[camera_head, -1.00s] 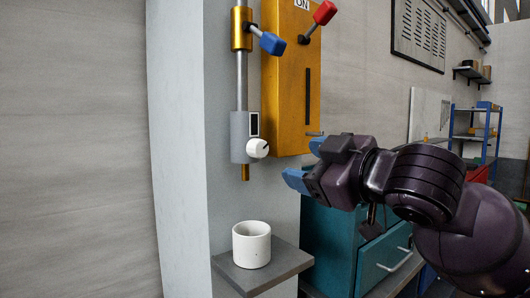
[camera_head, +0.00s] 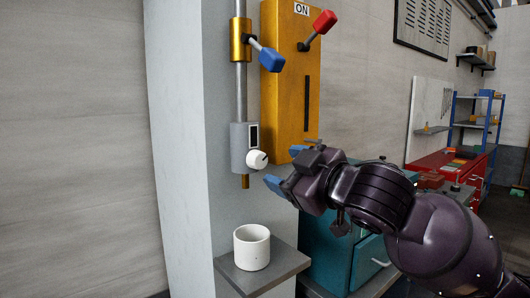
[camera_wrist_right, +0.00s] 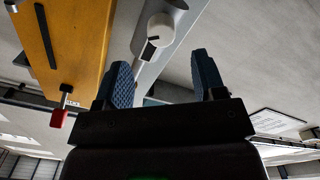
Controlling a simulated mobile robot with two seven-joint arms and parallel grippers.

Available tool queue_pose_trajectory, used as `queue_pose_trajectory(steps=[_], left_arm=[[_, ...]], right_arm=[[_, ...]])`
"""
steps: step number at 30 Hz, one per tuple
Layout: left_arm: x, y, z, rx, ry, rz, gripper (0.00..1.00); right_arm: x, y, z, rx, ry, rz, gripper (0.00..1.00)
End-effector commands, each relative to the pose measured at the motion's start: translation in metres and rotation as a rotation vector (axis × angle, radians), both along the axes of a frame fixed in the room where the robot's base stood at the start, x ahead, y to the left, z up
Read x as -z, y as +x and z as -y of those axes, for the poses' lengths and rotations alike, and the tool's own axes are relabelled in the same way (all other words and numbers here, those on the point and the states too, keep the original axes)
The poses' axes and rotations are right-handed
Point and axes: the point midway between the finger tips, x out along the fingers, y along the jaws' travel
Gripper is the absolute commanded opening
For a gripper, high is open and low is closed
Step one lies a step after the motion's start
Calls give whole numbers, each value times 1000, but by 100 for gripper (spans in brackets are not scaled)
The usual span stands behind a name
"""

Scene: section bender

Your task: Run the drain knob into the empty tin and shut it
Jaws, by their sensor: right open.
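The drain knob (camera_head: 257,160) is a white dial with a dark mark, on the grey valve body (camera_head: 239,148) below the vertical pipe. A brass spout (camera_head: 245,181) points down from that body. The tin (camera_head: 251,248) is a white cup standing upright under the spout on a grey shelf. My right gripper (camera_head: 282,168) is open just right of the knob, apart from it. In the right wrist view the knob (camera_wrist_right: 161,28) lies ahead, beyond the gap between the blue fingers (camera_wrist_right: 166,82). The inside of the tin is mostly hidden. My left gripper is not in view.
A blue-handled lever (camera_head: 270,59) sits on a brass collar higher up the pipe. A teal cabinet (camera_head: 325,245) stands behind my right arm.

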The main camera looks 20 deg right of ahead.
Motion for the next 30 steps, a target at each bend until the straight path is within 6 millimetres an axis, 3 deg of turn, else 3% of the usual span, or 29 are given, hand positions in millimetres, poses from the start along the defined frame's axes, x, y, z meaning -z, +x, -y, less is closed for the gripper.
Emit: queue_pose_trajectory(steps=[10,24,30], left_arm=[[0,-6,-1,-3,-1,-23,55],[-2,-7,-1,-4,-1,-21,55],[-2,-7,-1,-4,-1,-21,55]], right_arm=[[0,49,-18,0,0,-2,64],[1,59,-22,-1,-1,0,64],[1,59,-22,-1,-1,0,34]])
